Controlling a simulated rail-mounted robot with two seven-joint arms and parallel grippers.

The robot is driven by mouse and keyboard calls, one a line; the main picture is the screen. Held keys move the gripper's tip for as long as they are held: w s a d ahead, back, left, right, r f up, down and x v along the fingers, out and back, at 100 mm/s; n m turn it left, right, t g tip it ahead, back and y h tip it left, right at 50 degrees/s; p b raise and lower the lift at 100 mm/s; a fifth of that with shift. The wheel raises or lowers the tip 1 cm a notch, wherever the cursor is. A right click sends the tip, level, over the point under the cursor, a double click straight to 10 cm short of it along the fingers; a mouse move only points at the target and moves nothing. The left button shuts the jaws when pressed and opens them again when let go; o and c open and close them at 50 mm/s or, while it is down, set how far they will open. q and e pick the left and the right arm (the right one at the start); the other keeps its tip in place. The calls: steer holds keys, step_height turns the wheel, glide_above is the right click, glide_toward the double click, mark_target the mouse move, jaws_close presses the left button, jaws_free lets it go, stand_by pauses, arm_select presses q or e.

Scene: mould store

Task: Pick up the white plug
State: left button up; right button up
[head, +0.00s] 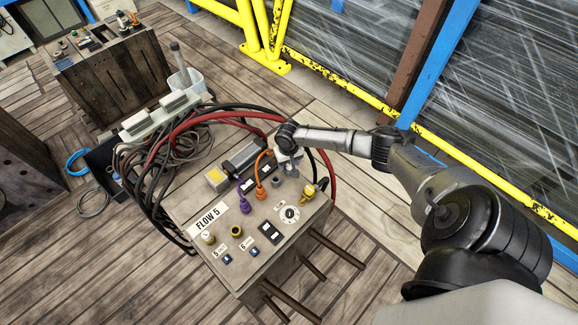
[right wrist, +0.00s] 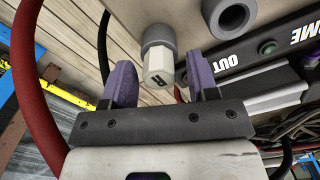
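The white plug (right wrist: 159,66) shows in the right wrist view as a faceted white body with a dark R mark, in a grey collar on the pale box face. My right gripper (right wrist: 161,78) is open, with one purple finger on each side of the plug and visible gaps between. In the head view my right gripper (head: 288,158) is over the back right of the control box (head: 262,225) and mostly hides the plug there. My left gripper is not in view.
An orange plug (head: 260,191), a purple plug (head: 245,208) and a brass fitting (head: 308,192) stand close by on the box. An empty grey socket (right wrist: 231,14) is beside the white plug. Red and black hoses (head: 190,120) loop behind and right.

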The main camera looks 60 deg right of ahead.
steer(key=c, duration=0.9)
